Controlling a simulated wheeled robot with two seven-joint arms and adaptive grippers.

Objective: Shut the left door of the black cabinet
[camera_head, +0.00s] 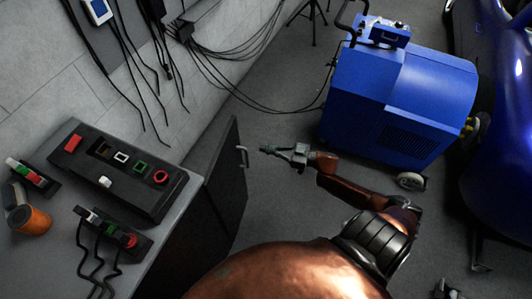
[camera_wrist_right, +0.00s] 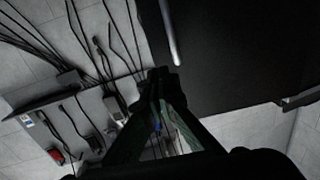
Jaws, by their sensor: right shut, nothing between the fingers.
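The black cabinet (camera_head: 178,246) stands at the lower left of the head view under a grey top. One dark door (camera_head: 224,190) stands open from the cabinet's corner, with a pale bar handle (camera_head: 242,157) on it. My right gripper (camera_head: 265,150) is shut and empty, just right of the handle, apart from it as far as I can tell. In the right wrist view the door (camera_wrist_right: 240,60) fills the upper right, with its handle (camera_wrist_right: 171,32) ahead of the closed fingers (camera_wrist_right: 164,80). My left gripper is not in view. The cabinet's inside is hidden.
A black control box (camera_head: 120,168) and a small switch unit (camera_head: 112,232) lie on the grey top (camera_head: 180,195). A blue wheeled machine (camera_head: 395,105) stands right of my right arm, near a blue car (camera_head: 500,140). Cables hang along the wall.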

